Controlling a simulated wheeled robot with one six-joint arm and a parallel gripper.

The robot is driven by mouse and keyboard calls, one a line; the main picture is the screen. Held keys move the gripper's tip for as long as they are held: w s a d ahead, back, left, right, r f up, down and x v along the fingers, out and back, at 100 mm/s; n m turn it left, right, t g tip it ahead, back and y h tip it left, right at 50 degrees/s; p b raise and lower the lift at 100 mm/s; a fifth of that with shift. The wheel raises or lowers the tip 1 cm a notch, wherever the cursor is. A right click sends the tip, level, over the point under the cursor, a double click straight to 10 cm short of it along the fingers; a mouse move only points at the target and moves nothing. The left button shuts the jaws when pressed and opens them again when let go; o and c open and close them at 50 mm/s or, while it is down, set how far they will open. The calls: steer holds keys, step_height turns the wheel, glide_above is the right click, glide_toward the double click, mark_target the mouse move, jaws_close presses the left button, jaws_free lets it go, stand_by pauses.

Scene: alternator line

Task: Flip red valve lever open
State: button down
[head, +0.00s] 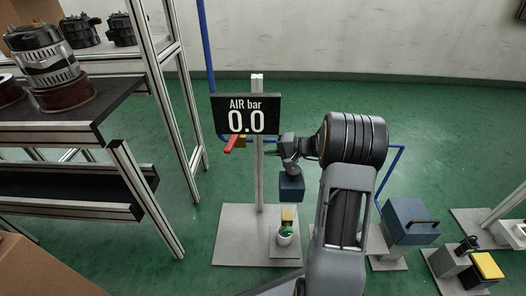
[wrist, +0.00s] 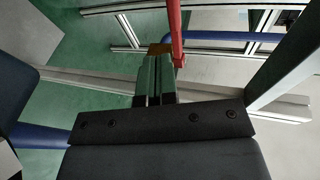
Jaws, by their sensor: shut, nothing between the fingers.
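The red valve lever (head: 234,144) sticks out down and left from a small yellow valve body (head: 242,142), just under the air display (head: 246,114), which reads 0.0 bar. In the wrist view the red lever (wrist: 176,30) runs down from the top edge, beside the valve body (wrist: 159,48). My gripper (wrist: 156,62) is shut and empty, its fingertips close to the valve body and just left of the lever's lower end. I cannot tell whether they touch. In the head view my gripper (head: 281,143) is right of the display post, its tips partly hidden.
A blue air pipe (head: 208,45) comes down on the left and runs to the valve. The display post (head: 258,180) rises from a grey base plate (head: 230,235). A shelf rack (head: 150,90) stands left. A blue box (head: 410,220) stands right. Green floor is free behind.

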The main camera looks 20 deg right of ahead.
mark_target(233, 140)
steer(key=r+b+x, duration=0.1)
steer(key=b+x, duration=0.3)
steer(key=x, duration=0.8)
steer(key=shift+w+a, duration=0.1)
steer(key=shift+a, duration=0.05)
